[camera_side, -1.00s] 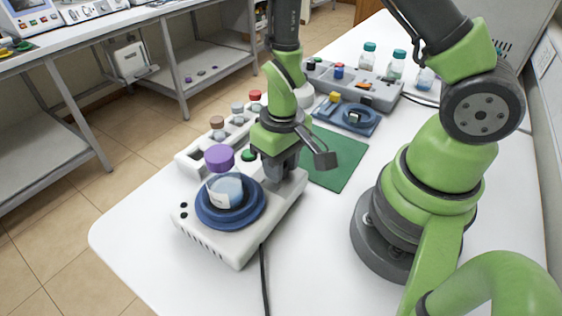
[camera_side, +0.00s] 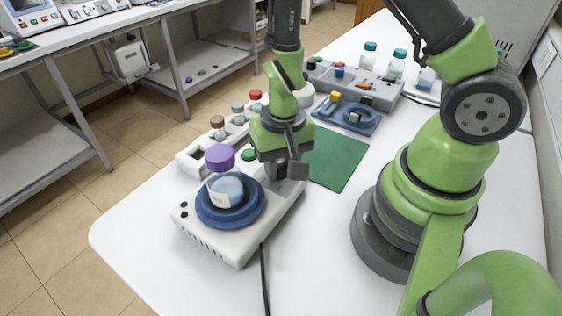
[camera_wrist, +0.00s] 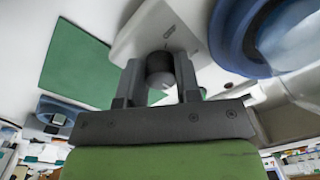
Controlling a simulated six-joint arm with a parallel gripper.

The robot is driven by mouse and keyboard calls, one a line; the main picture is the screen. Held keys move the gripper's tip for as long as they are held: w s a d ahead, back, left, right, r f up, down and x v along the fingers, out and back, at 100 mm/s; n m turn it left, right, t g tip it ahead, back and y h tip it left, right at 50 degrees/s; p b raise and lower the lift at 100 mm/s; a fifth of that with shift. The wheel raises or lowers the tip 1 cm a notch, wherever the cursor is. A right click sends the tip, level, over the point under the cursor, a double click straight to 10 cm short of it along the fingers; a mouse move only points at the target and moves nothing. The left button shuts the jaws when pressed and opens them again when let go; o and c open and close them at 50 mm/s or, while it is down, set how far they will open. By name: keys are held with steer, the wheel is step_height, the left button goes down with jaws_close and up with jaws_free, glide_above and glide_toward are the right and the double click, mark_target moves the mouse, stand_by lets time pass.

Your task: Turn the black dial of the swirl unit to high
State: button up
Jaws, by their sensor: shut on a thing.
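The swirl unit (camera_side: 230,243) is a white box at the front left of the table, with a blue round platform (camera_side: 246,212) carrying a purple-capped bottle (camera_side: 228,186). In the wrist view the unit's white top (camera_wrist: 150,32) and the black dial (camera_wrist: 159,62) show. My gripper (camera_wrist: 160,78) points down over the unit's far end, its two fingers shut on the dial, one on either side. In the side view my gripper (camera_side: 280,168) hides the dial, so its setting cannot be read there.
A green mat (camera_side: 335,157) lies right of the unit. A white rack with capped vials (camera_side: 220,130) stands close behind the unit.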

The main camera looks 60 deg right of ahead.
steer(key=shift+w, duration=0.1)
steer(key=o, duration=0.9)
steer(key=shift+o, duration=0.2)
